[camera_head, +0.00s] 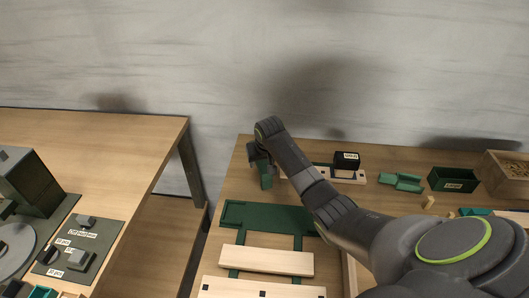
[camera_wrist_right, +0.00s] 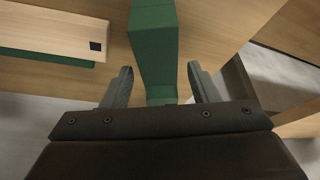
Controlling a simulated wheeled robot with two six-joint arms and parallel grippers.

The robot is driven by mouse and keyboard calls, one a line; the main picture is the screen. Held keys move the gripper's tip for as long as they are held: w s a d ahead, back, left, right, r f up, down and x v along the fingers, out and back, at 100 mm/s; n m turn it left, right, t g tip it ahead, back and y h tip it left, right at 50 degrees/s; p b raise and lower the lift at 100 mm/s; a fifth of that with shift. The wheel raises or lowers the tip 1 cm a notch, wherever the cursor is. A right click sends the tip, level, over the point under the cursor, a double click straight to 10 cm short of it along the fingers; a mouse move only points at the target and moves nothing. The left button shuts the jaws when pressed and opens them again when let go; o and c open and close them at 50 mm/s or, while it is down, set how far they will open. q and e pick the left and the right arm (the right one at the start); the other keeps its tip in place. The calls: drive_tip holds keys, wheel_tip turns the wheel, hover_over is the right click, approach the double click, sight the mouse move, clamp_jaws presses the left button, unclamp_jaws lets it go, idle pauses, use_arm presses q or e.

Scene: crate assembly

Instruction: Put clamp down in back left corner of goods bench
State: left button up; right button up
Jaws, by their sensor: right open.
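The green clamp (camera_head: 265,174) is at the back left corner of the goods bench (camera_head: 237,178), below my right gripper (camera_head: 262,160). In the right wrist view, the clamp (camera_wrist_right: 153,45) lies between the two fingers of my right gripper (camera_wrist_right: 160,85). The fingers are open, with a visible gap on each side of the clamp. Its lower end is partly hidden by the gripper body. My left gripper is not in view.
A green jig (camera_head: 265,216) with pale slats (camera_head: 266,260) lies in front. Behind my right arm are a black labelled box (camera_head: 346,160), green parts (camera_head: 401,182), a dark green bin (camera_head: 453,180) and a wooden crate (camera_head: 507,175). Another table (camera_head: 130,150) stands left, across a gap.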

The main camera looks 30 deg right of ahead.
drive_tip(key=v, duration=1.1)
drive_tip(key=shift+p, duration=0.4)
drive_tip(key=shift+s, duration=0.1)
